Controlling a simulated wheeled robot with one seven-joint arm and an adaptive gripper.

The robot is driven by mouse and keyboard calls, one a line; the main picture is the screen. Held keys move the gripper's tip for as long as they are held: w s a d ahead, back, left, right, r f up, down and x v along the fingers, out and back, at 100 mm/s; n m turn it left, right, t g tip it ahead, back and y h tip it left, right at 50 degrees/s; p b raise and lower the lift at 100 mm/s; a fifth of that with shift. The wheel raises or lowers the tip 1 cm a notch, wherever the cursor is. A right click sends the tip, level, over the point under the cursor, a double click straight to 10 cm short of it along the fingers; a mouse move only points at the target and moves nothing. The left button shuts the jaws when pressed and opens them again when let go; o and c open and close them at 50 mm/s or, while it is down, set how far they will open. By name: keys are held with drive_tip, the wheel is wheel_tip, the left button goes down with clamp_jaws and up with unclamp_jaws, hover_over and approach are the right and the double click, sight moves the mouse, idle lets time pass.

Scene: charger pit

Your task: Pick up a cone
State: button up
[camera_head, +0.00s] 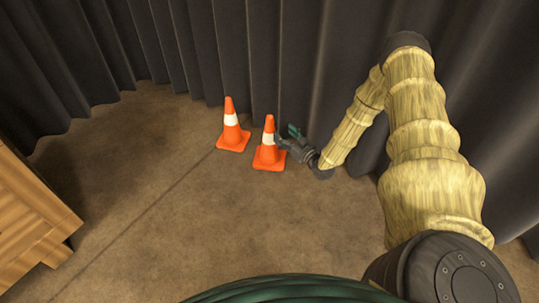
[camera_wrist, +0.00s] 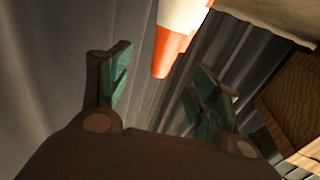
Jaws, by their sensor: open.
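Two orange cones with white bands stand upright on the floor in the head view. One is the left cone (camera_head: 232,133); the other is the right cone (camera_head: 269,155), a little nearer. My gripper (camera_head: 286,137) is open, just right of the right cone's upper part. In the wrist view, a cone (camera_wrist: 176,42), apparently the right one, shows its orange tip and white band at the top. Its tip lies across the gap between the open fingers of my gripper (camera_wrist: 160,85). I cannot tell whether a finger touches it.
Dark pleated curtains (camera_head: 285,50) hang close behind the cones and my gripper. A wooden crate (camera_head: 30,215) stands at the left edge of the head view; wood also shows at the right in the wrist view. The brown floor (camera_head: 150,200) in front of the cones is clear.

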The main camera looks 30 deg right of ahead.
sight(272, 124)
drive_tip(key=shift+w+a+r+b, duration=0.1)
drive_tip(key=shift+w+a+b, duration=0.1)
drive_tip(key=shift+w+b, duration=1.05)
drive_tip(key=shift+w+a+r+b, duration=0.1)
drive_tip(key=shift+w+a+b, duration=0.3)
drive_tip(key=shift+w, duration=1.55)
drive_tip(key=shift+w+a+r+b, duration=0.1)
drive_tip(key=shift+w+b, duration=0.9)
drive_tip(key=shift+w, duration=0.6)
clamp_jaws()
